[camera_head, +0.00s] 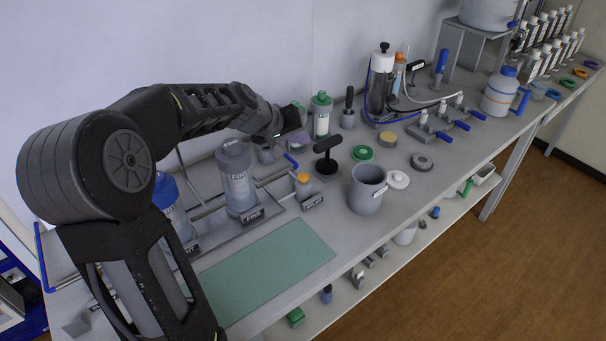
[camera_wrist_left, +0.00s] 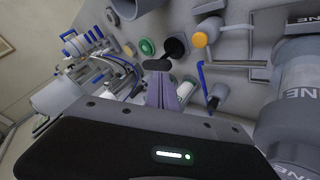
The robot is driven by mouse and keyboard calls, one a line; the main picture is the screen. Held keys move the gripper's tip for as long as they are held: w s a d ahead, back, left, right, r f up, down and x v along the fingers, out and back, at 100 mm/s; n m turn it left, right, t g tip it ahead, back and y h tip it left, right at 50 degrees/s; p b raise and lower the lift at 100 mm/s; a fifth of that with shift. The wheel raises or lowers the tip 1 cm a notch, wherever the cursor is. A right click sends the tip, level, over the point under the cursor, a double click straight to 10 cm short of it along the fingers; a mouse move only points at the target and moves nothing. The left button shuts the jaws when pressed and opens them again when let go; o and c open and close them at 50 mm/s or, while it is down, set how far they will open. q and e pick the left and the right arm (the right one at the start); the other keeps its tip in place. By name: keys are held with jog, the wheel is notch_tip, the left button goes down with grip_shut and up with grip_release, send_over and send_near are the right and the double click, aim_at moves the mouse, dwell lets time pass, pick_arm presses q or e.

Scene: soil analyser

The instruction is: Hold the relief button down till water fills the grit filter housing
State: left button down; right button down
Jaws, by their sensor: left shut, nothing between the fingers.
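The grit filter housing (camera_head: 179,222) has a blue cap (camera_head: 165,190) and stands at the left in the head view, partly behind my left arm. Its label is partly covered, and I cannot tell any water level in it. No relief button can be made out; my arm hides part of that housing. My left gripper (camera_head: 297,139) is shut and empty, well to the right of the grit housing and beyond the grey fine filter housing (camera_head: 237,182). In the left wrist view the shut purple-grey fingers (camera_wrist_left: 162,88) point toward the bench. My right gripper is not in view.
A black T-handled tool (camera_head: 326,157), a green-capped bottle (camera_head: 321,117) and a grey mug (camera_head: 367,190) stand near the gripper. A green mat (camera_head: 265,268) lies clear in front.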

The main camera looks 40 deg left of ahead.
pick_arm(q)
jog(key=b, duration=0.6)
send_over(301, 178)
notch_tip(301, 178, down, 8)
jog(key=shift+r, duration=0.25)
jog(key=shift+f+b, duration=0.6)
jog(key=shift+b, duration=0.2)
jog(key=shift+f, duration=0.1)
dwell(0.8)
jog(key=shift+f+b, duration=0.35)
jog(key=shift+b, duration=0.2)
jog(key=shift+f+b, duration=0.6)
jog(key=shift+b, duration=0.05)
dwell(0.7)
jog(key=shift+r, duration=0.15)
dwell(2.2)
jog(key=shift+r+p, duration=0.8)
jog(key=shift+r, duration=0.1)
